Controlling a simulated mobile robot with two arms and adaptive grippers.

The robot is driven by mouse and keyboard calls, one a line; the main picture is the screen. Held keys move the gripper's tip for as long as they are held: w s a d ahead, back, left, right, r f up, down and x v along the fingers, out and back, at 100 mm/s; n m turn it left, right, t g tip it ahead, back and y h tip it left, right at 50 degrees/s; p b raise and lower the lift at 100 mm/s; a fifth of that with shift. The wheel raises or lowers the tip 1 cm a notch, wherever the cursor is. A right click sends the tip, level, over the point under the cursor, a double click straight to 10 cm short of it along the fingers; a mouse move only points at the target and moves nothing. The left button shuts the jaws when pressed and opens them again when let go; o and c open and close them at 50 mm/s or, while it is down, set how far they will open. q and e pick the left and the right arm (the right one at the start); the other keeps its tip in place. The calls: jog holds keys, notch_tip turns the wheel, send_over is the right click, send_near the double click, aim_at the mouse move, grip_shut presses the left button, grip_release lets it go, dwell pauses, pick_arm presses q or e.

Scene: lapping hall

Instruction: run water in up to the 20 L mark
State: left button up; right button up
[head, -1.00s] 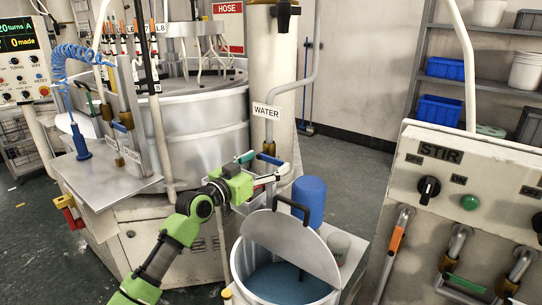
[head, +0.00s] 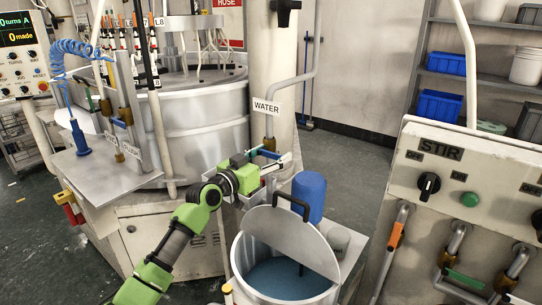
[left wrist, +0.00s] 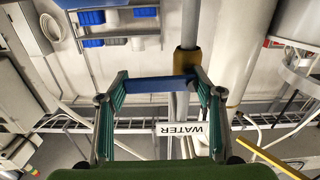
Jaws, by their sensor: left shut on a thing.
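The WATER sign (head: 266,106) hangs on a grey pipe (head: 302,72), above a brass valve with a blue lever (head: 266,153). My left gripper (head: 270,160) is at this valve. In the left wrist view, the blue lever (left wrist: 158,84) lies crosswise between the fingers of the gripper (left wrist: 160,78), which is shut on it, beside the brass fitting (left wrist: 187,60). Below stands a metal tub (head: 243,270) with blue liquid (head: 285,279) and a half lid (head: 290,240) with a black handle. No level mark is readable, and no water stream shows.
A blue canister (head: 309,195) and a grey cup (head: 338,238) stand behind the tub. The STIR panel (head: 470,170) with knob and pipes is at right. A large metal drum (head: 205,125) is at left. Open floor lies behind the canister.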

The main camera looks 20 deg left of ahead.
pick_arm(q)
jog(key=n, duration=0.1)
jog(key=r+n, duration=0.1)
jog(key=n, duration=0.1)
jog(key=shift+a+r, duration=0.1)
jog(key=o, duration=1.6)
jog(key=shift+s+a, duration=0.2)
jog(key=shift+s, duration=0.1)
jog(key=v, duration=1.1)
jog(key=shift+s, duration=0.15)
